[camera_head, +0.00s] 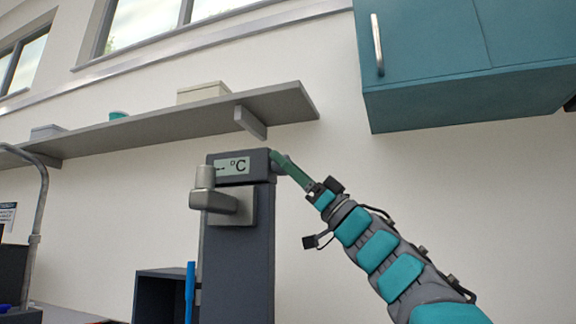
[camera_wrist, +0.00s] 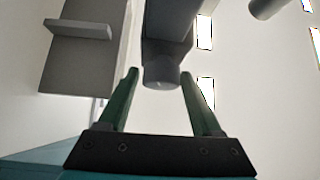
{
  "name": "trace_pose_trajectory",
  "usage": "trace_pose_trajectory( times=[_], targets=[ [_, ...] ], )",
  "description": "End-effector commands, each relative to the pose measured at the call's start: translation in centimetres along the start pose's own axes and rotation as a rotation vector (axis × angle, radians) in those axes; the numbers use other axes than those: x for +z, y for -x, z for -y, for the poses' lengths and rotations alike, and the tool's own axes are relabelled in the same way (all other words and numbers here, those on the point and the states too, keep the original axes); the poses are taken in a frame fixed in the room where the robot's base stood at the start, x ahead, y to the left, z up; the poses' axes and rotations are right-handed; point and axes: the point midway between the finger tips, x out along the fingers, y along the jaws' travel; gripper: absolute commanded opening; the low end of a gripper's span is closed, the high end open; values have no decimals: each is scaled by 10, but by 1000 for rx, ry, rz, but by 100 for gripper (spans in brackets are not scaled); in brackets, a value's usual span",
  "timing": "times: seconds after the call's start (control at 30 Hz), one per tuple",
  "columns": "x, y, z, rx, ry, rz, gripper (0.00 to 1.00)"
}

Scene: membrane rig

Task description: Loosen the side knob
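The rig (camera_head: 237,265) is a dark upright column with a °C display (camera_head: 233,167) near its top. In the wrist view the side knob (camera_wrist: 162,77) is a short dark grey cylinder sticking out from the rig's head (camera_wrist: 168,22). My gripper (camera_wrist: 160,73) is open, with its green fingers on either side of the knob's end. A gap shows on both sides, and neither finger visibly touches it. In the head view my gripper (camera_head: 282,163) reaches the right side of the display head from the right. The knob is not clearly visible there.
A grey fitting with an upright cylinder (camera_head: 205,178) sits on the rig's front. A wall shelf (camera_head: 150,128) with boxes is above and behind. A teal cabinet (camera_head: 450,60) hangs at upper right. A dark open box (camera_head: 160,295) and blue upright (camera_head: 190,290) are low left.

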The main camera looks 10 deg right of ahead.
Motion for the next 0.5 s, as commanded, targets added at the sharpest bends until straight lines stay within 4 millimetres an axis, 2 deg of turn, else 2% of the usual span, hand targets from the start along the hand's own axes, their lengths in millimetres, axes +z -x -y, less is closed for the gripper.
trace_pose_trajectory(
  times=[0.03,0.1,0.13,0.5],
  targets=[
    [0,0,0,0,0,0,73],
    [0,0,0,-1,0,0,81],
    [0,0,0,-1,0,0,82],
    [0,5,1,-1,1,0,82]
  ],
)
